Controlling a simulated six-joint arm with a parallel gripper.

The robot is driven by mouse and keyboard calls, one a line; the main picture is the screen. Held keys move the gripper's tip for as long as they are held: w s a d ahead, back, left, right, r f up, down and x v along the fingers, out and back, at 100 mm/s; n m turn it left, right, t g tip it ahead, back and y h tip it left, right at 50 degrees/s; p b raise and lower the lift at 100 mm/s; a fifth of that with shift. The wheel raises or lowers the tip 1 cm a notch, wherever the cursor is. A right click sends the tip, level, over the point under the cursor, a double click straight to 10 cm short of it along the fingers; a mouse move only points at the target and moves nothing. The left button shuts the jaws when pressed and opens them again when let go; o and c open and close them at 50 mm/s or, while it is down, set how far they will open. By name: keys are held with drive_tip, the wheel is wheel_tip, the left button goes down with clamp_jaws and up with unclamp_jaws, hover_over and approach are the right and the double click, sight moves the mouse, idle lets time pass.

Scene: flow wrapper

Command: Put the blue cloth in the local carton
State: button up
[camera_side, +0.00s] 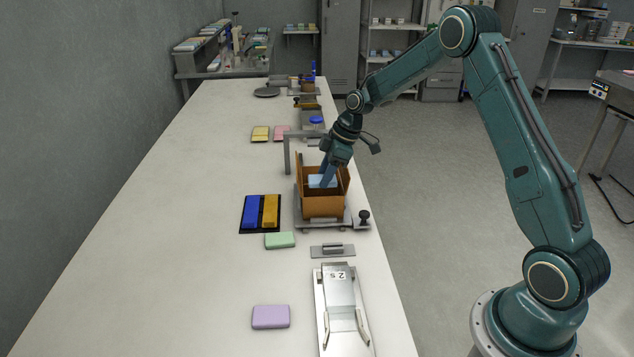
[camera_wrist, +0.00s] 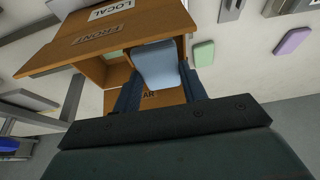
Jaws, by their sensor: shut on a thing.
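The blue cloth (camera_wrist: 157,65) is a flat, light blue pad between my gripper's fingers (camera_wrist: 160,80) in the wrist view. My gripper (camera_side: 326,178) is shut on it and points down into the local carton's open top. The brown carton (camera_side: 323,207) stands with flaps up in the side view; its LOCAL and FRONT labels show in the wrist view (camera_wrist: 150,27). The cloth also shows in the side view (camera_side: 316,181), at the carton's mouth within its walls. Whether it touches the carton floor is hidden.
The carton stands on a grey stand with a black knob (camera_side: 364,217). A grey bar frame (camera_side: 287,155) rises behind it. A black tray (camera_side: 244,215) with blue and yellow pieces, a green pad (camera_side: 279,240) and a lilac pad (camera_side: 271,317) lie nearby. The table's left side is clear.

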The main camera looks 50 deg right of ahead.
drive_tip(key=shift+f, duration=0.65)
idle(0.3)
drive_tip(key=o, duration=1)
drive_tip(key=shift+o, duration=0.2)
drive_tip(key=c, duration=0.3)
drive_tip(key=shift+r, duration=0.15)
drive_tip(key=shift+r, duration=3.85)
